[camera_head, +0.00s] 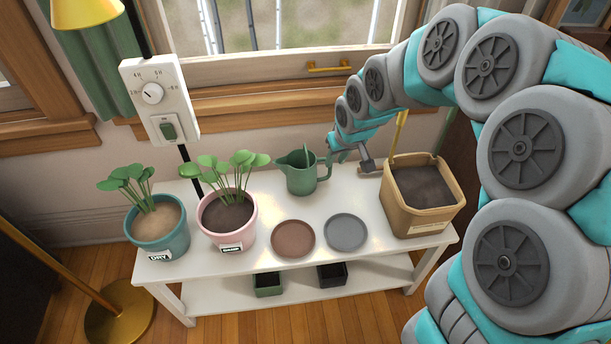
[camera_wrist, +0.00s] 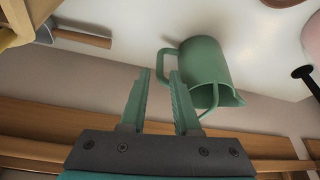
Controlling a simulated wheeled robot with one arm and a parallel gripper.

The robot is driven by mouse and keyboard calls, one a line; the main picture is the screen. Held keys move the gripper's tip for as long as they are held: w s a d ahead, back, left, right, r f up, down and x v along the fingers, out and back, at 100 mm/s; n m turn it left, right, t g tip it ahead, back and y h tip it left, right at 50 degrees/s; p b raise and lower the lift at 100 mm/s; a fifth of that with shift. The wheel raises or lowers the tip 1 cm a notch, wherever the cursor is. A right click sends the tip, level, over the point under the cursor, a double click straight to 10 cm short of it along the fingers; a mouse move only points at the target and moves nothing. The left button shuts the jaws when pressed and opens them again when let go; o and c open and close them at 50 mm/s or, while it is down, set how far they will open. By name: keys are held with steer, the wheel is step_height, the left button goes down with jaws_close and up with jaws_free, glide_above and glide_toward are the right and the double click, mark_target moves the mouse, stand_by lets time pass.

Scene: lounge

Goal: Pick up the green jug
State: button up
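The green jug (camera_head: 301,178) stands upright at the back of the white table, spout to the left and handle to the right in the head view. My gripper (camera_head: 336,155) is just right of the jug, near its handle. In the wrist view the jug (camera_wrist: 207,65) is ahead and right of centre. My gripper (camera_wrist: 160,75) is open there, with two green ribbed fingers apart and nothing held. The jug's handle shows by the fingertips, and the right finger overlaps its lower part. I cannot tell whether they touch.
A tan soil bin (camera_head: 417,215) stands to the right, with a small tool (camera_head: 368,161) between it and the jug. A pink plant pot (camera_head: 228,222) and teal pot (camera_head: 160,236) stand left. Brown (camera_head: 293,238) and grey (camera_head: 346,232) saucers lie in front. The window wall is behind.

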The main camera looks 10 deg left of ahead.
mark_target(330, 170)
steer(key=shift+x, duration=3.85)
steer(key=shift+c, duration=0.2)
jaws_close()
steer(key=shift+r, duration=0.1)
